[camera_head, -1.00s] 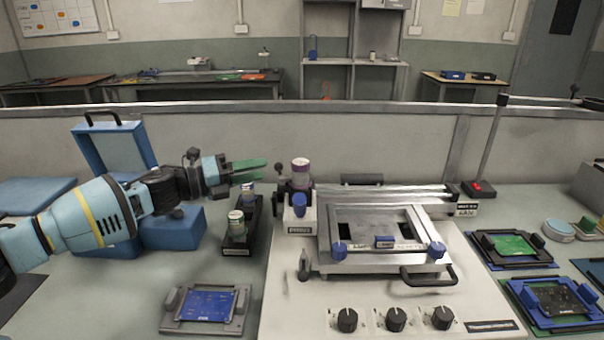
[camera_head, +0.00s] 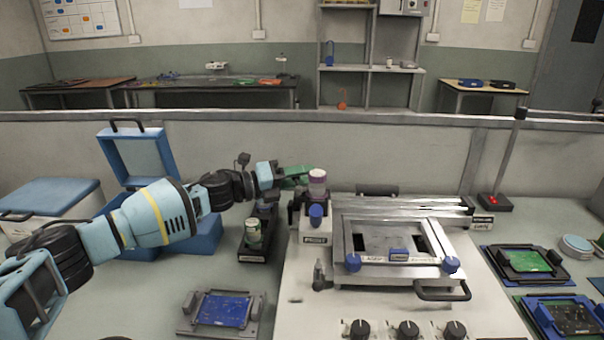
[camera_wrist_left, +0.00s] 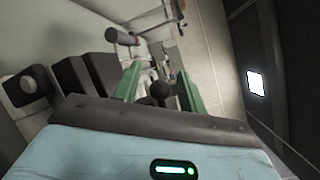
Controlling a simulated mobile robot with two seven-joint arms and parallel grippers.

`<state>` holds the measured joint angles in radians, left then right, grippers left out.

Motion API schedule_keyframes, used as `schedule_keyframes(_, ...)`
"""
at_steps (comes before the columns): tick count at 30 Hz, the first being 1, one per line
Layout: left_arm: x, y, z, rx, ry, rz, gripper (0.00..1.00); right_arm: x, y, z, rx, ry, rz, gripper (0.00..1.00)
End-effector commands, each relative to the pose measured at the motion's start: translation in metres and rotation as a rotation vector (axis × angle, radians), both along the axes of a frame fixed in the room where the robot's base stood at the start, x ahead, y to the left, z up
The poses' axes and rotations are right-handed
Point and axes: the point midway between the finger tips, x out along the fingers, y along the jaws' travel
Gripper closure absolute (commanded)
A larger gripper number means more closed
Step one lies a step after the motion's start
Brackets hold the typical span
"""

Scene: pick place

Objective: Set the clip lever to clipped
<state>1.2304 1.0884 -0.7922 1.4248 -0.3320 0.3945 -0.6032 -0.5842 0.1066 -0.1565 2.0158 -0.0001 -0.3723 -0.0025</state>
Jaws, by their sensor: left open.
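My left gripper (camera_head: 298,177) reaches in from the left, its green fingers beside the purple-capped bottle (camera_head: 317,183) at the back left of the bench machine (camera_head: 400,240). In the left wrist view its two fingers (camera_wrist_left: 158,84) stand apart. A dark round knob (camera_wrist_left: 161,91), which looks like the end of the clip lever, shows between them; I cannot tell whether they touch it. In the head view the lever is mostly hidden by the gripper, so its setting cannot be read. My right gripper is not in view.
A black rack (camera_head: 258,248) with a green-labelled jar (camera_head: 253,233) stands left of the machine. A blue case (camera_head: 138,160) stands open behind my arm. A blue circuit board (camera_head: 222,310) lies in front. An upright post (camera_head: 508,160) stands at the back right.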

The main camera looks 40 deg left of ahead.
Motion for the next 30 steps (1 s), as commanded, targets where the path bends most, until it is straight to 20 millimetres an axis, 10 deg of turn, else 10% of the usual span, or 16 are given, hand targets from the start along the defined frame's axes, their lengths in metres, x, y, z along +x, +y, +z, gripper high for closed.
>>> schedule_keyframes(12,0.0064,-0.0045,-0.0003,0.002,0.001,0.0,0.6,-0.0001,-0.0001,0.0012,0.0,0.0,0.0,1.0)
schedule_keyframes(21,0.0062,-0.0044,-0.0002,0.002,0.001,0.0,0.99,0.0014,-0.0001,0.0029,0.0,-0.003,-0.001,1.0)
schedule_keyframes(30,0.0089,-0.007,-0.0003,-0.002,-0.001,-0.056,1.0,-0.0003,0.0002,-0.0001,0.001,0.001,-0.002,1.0)
